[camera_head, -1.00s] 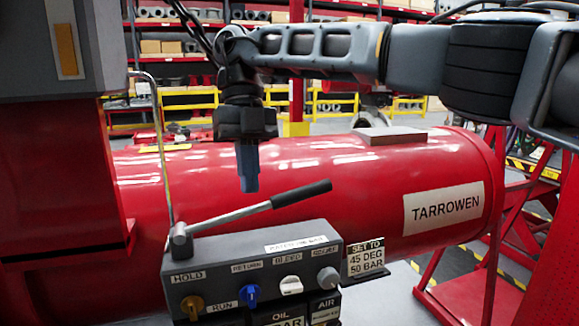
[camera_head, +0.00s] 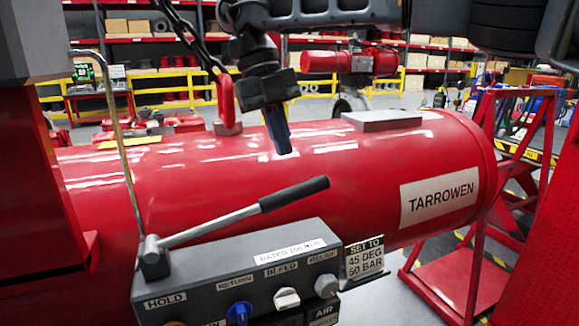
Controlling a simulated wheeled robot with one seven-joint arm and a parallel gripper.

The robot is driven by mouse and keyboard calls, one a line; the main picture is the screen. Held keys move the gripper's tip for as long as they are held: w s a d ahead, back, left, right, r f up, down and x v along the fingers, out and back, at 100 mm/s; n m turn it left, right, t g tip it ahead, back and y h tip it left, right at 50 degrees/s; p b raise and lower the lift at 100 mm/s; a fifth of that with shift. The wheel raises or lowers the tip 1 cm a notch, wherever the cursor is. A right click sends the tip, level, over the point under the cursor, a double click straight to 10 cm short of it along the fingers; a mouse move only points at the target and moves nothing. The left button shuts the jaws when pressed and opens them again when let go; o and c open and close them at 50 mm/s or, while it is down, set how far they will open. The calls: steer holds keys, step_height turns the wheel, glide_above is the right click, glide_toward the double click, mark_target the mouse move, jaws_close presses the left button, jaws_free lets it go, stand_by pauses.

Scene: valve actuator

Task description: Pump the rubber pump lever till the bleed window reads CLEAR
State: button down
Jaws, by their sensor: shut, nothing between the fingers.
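The pump lever (camera_head: 215,224) is a grey rod with a black rubber grip (camera_head: 294,195). It slopes up to the right from its pivot on the left end of the grey control block (camera_head: 220,278). My gripper (camera_head: 284,154) points down, slightly tilted, with its blue-grey fingers shut and empty. In the picture its tips are above the rubber grip, with a visible gap. The white BLEED knob (camera_head: 287,298) is on the block's front face. I cannot make out a bleed window or its reading.
A blue RETURN knob (camera_head: 239,312) and a grey RELIEF knob (camera_head: 326,285) flank the BLEED knob. A "SET TO 45 DEG 50 BAR" sign (camera_head: 365,259) stands at right. The red TARROWEN cylinder (camera_head: 350,165) lies behind. A thin bent rod (camera_head: 122,160) rises left of the lever.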

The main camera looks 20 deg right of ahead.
mark_target(298, 196)
steer(key=shift+p+x, duration=0.4)
steer(key=shift+x, duration=2.4)
steer(key=f+y+b, duration=0.1)
steer(key=f, duration=0.2)
steer(key=d+f+y+b, duration=0.1)
steer(key=f, duration=0.1)
steer(key=shift+d+f+y, duration=0.2)
steer(key=shift+f+y, duration=0.1)
steer(key=shift+f, duration=0.1)
steer(key=shift+r, duration=0.1)
